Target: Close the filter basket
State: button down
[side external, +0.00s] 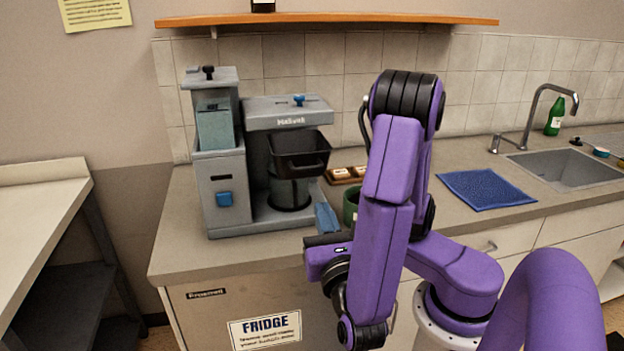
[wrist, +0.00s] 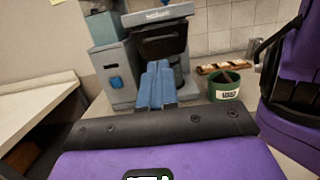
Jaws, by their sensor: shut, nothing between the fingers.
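The coffee machine (side external: 222,170) stands at the left end of the counter. Its black filter basket (side external: 300,156) sticks out forward under the brewer head (side external: 288,112), so it stands open. The basket also shows in the wrist view (wrist: 160,42), straight beyond the fingers. A carafe (side external: 288,190) stands below the basket. My gripper (side external: 327,217) has blue fingers, shut and empty, in front of the machine and lower than the basket. In the wrist view the fingertips (wrist: 158,68) appear just below the basket; I cannot tell the exact gap.
A green mug (wrist: 224,86) stands on the counter right of my fingers, partly hidden by my arm in the side view. A wooden tray (side external: 345,174) lies behind it. A blue mat (side external: 486,189) and a sink (side external: 572,170) are farther right. A shelf (side external: 330,19) hangs above.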

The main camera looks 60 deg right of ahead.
aim_at(309, 169)
jog(key=x, duration=1)
jog(key=shift+w+d, duration=0.1)
jog(key=shift+d, duration=0.1)
jog(key=x, duration=0.5)
jog(key=f+x, duration=0.1)
jog(key=x, duration=0.3)
jog(key=f+x, duration=0.1)
jog(key=x, duration=0.4)
jog(key=shift+w+d+f, duration=0.2)
jog(key=shift+w, duration=0.4)
